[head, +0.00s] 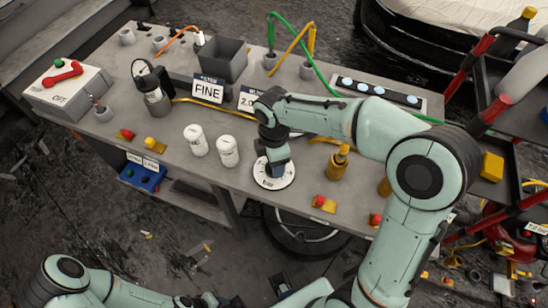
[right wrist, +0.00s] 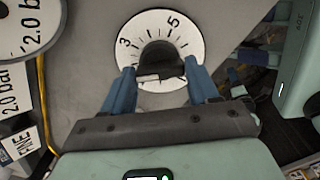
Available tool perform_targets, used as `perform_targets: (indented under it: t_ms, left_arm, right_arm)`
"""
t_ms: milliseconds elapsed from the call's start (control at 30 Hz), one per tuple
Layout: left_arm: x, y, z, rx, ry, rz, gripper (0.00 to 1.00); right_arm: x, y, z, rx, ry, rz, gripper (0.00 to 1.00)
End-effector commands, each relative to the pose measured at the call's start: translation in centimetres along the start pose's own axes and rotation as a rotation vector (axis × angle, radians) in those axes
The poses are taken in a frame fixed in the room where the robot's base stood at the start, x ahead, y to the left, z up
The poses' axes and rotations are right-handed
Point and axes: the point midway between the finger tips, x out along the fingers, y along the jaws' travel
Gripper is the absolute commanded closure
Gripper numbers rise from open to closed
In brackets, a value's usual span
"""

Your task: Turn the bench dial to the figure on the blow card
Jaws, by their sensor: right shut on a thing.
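The bench dial (head: 283,184) is a white round plate marked "bar" at the front of the bench. In the right wrist view the dial (right wrist: 190,37) shows a 3 at left, a 5 at upper right and tick marks. Its dark knob (right wrist: 158,55) stands between the blue fingers of my right gripper (right wrist: 160,78), which is shut on it. The pointer setting cannot be read. The blow card (head: 248,101) reads 2.0, partly hidden by my right arm; the right wrist view shows "2.0 bar" on it (right wrist: 14,92). My left gripper (head: 215,300) is at the bottom edge, its jaws unclear.
A FINE card (head: 208,90) stands left of the blow card. Two white canisters (head: 196,140) (head: 228,151) stand left of the dial. A red and yellow button (head: 324,204) is to its right. A grey bin (head: 222,60) and a green hose (head: 300,58) are behind.

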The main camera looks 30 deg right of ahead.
Motion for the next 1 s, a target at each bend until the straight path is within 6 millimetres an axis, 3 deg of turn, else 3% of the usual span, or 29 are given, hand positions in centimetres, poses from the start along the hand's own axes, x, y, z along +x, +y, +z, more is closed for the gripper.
perform_targets:
  t_ms: [467,500,567,867,1000]
  left_arm:
    - [-0.1,0.0,0.0,0.000,0.000,0.000,0.57]
    - [-0.1,0.0,0.0,0.000,0.000,0.000,0.57]
    - [-0.1,0.0,0.0,0.000,0.000,0.000,0.57]
    - [-0.1,0.0,0.0,0.000,0.000,0.000,0.57]
    - [-0.3,0.1,-0.1,0.000,0.001,0.000,0.57]
  right_arm:
    - [-0.1,0.1,-0.1,-0.012,0.002,0.005,0.71]
    - [-0.1,0.1,-0.1,-0.012,0.002,0.005,0.31]
    - [-0.1,0.1,-0.1,-0.012,0.002,0.005,0.15]
    - [-0.1,0.1,0.0,-0.012,0.001,0.002,0.15]
    - [-1.4,0.1,0.0,-0.011,0.002,0.005,0.15]
